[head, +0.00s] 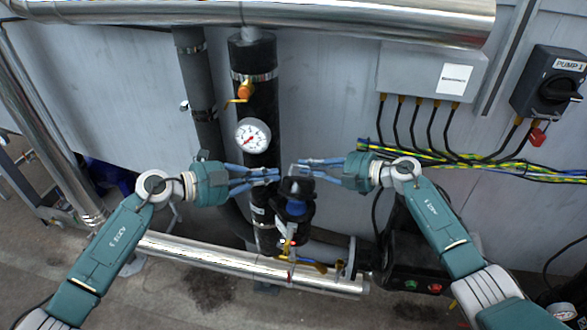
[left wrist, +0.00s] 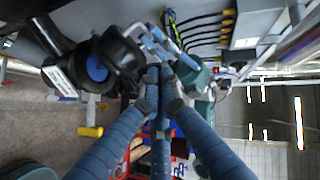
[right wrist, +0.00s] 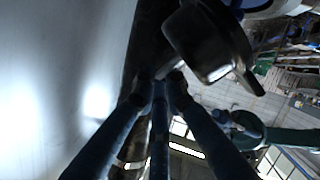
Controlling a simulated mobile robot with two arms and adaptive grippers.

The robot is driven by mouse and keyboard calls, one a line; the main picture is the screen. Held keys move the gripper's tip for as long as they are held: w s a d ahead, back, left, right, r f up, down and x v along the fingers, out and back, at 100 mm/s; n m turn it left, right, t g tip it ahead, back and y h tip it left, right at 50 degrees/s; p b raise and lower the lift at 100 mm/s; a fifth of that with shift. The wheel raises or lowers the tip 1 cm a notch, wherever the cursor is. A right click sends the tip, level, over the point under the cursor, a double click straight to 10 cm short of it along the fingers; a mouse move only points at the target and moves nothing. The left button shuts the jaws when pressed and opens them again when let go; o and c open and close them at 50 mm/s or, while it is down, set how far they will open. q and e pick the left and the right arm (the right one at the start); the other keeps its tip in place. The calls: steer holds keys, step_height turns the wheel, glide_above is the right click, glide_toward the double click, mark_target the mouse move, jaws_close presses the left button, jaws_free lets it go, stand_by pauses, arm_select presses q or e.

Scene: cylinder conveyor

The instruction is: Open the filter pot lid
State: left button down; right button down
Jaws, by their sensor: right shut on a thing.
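The filter pot (head: 297,207) is a black body with a blue band, below the gauge on the dark vertical pipe. Its black lid (head: 297,187) sits on top, with a small grey metal handle (head: 293,170) at its edge. My right gripper (head: 301,165) is shut on this handle, coming in from the right; the fingertips partly hide the contact. The lid shows large beside the fingers in the right wrist view (right wrist: 212,42). My left gripper (head: 278,176) has its fingers together with nothing visible between them, just left of the lid. The left wrist view also shows the lid (left wrist: 118,48).
A pressure gauge (head: 253,135) and an orange-handled valve (head: 245,91) are on the pipe above. Yellow valve handles (head: 308,265) and a horizontal silver pipe (head: 220,260) lie below. Cables (head: 450,157) run along the wall at right. A PUMP 1 switch (head: 550,85) is far right.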

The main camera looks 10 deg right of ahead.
mark_target(294, 178)
arm_select(q)
steer(key=x, duration=0.6)
steer(key=shift+d, duration=0.2)
arm_select(e)
steer(key=shift+w+r, duration=0.1)
steer(key=shift+r, duration=0.15)
arm_select(q)
steer(key=shift+w+d+f, duration=0.25)
steer(key=shift+w+f, duration=0.05)
steer(key=shift+w, duration=0.3)
steer(key=shift+w+d+f, duration=0.3)
steer(key=shift+w, duration=0.35)
steer(key=shift+w+d+f, duration=0.2)
steer(key=shift+w+f, duration=0.1)
steer(key=shift+w, duration=0.35)
arm_select(e)
steer(key=shift+f, duration=0.1)
